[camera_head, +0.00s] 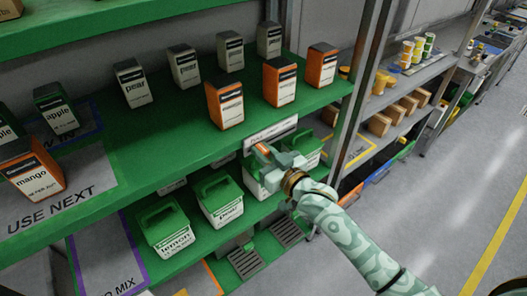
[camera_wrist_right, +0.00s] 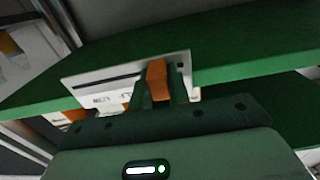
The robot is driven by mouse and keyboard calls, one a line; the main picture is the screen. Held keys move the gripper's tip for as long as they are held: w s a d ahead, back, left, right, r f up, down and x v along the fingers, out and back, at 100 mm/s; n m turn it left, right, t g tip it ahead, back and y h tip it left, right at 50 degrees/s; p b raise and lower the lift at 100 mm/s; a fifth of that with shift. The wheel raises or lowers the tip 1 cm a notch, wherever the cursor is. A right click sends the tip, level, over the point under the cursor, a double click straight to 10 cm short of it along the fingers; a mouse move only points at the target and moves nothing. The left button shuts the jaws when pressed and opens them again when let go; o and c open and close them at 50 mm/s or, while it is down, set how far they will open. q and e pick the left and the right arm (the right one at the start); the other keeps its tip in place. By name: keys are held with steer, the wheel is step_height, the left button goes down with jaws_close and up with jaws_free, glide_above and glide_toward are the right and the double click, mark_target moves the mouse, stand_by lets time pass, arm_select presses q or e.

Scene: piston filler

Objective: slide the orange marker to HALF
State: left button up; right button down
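The orange marker (camera_wrist_right: 157,80) sits on a white scale plate (camera_wrist_right: 95,82) with a dark slot, fixed to the front edge of the green shelf. The marker is right of the plate's middle in the right wrist view. The plate also shows in the head view (camera_head: 271,133), with a bit of the marker (camera_head: 263,148) below it. The plate's lettering is too small to read, so I cannot tell where HALF is. My right gripper (camera_wrist_right: 158,88) has a finger on each side of the marker and looks closed on it. My left gripper is not in view.
Orange and grey cartons stand on the green shelf (camera_head: 180,130) above and behind the plate. Green-lidded tubs (camera_head: 218,198) sit on the level below, left of my right arm. A grey upright post (camera_head: 362,85) stands right of the plate. The floor at right is clear.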

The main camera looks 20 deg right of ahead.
steer(key=d, duration=0.1)
steer(key=w+d, duration=0.1)
steer(key=d, duration=0.2)
steer(key=shift+w+d, duration=0.35)
steer(key=c, duration=1.3)
jaws_free()
steer(key=v, duration=1.6)
steer(key=shift+s+p, duration=0.2)
steer(key=shift+p, duration=0.2)
